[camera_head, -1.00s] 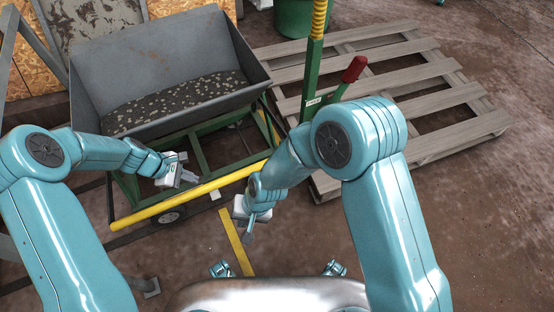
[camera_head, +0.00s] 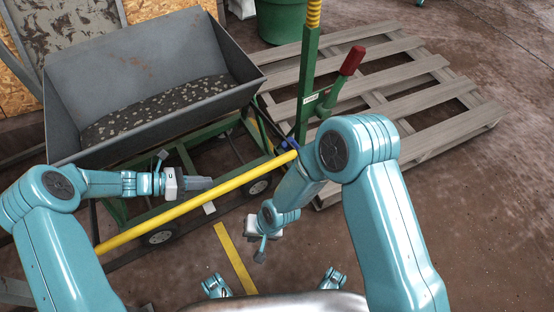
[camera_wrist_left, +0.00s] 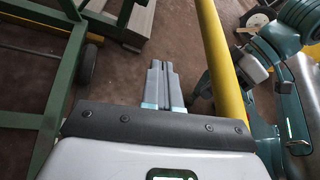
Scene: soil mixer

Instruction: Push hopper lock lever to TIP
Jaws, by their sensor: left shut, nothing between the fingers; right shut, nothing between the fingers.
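The grey hopper (camera_head: 150,110) with soil and pale bits inside sits level on a green wheeled frame at left in the head view. A small dark-tipped lever (camera_head: 162,155) shows below its front edge. A larger green lever with a red grip (camera_head: 351,61) leans right beside the green post (camera_head: 307,75), which bears a small white label, too small to read. My left gripper (camera_head: 208,183) is shut and empty, just above the yellow bar and below the hopper; it also shows in the left wrist view (camera_wrist_left: 162,68). My right gripper (camera_head: 260,256) is shut and empty, low over the floor.
The yellow bar (camera_head: 190,206) runs diagonally in front of the frame, close to my left gripper; it also shows right of the fingers in the left wrist view (camera_wrist_left: 216,45). A wooden pallet (camera_head: 430,105) lies behind the post. Floor at right is clear.

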